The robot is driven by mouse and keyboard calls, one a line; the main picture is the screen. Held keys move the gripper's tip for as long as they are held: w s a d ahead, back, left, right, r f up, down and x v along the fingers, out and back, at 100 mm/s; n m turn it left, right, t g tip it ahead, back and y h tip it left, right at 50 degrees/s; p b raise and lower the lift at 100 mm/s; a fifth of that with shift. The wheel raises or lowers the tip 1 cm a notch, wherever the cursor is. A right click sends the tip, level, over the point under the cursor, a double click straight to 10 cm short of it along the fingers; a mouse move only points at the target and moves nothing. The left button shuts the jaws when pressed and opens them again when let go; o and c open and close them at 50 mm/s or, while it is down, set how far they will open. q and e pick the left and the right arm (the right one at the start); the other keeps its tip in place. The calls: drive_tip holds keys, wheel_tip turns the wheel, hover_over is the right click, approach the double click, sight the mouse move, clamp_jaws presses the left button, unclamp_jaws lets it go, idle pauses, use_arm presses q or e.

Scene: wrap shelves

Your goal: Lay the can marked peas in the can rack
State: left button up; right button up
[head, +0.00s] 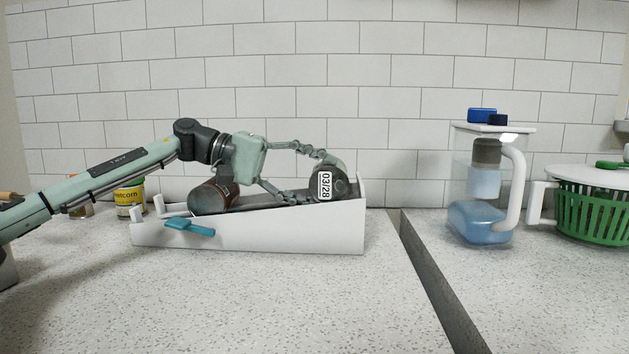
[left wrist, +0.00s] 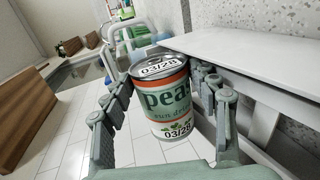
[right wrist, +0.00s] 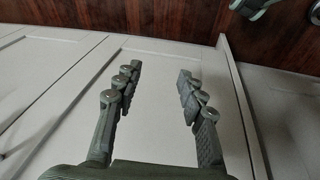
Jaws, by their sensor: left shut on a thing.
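The can marked peas (left wrist: 160,100) is white, green and orange with a 03/28 stamp. In the head view the can (head: 340,185) lies on its side at the right, high end of the white can rack (head: 290,232), its stamped end facing me. My left gripper (head: 318,178) is shut around it, one finger above and one below left. I cannot tell whether the can touches the rack floor. My right gripper (right wrist: 158,72) shows only in its wrist view, open and empty, over pale panels.
A dark brown-red can (head: 212,197) lies in the rack's left part. A yellow sweetcorn can (head: 130,197) stands behind left. A teal piece (head: 190,227) is at the rack's front. A water jug (head: 480,215) and green basket (head: 590,215) stand right, past a dark gap (head: 425,275).

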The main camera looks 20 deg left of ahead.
use_arm(q)
drive_tip(key=shift+f, duration=0.15)
drive_tip(key=o, duration=1.5)
drive_tip(key=shift+d, duration=0.1)
drive_tip(key=v, duration=0.7)
drive_tip(key=shift+s+a, duration=0.1)
drive_tip(key=shift+a, duration=0.2)
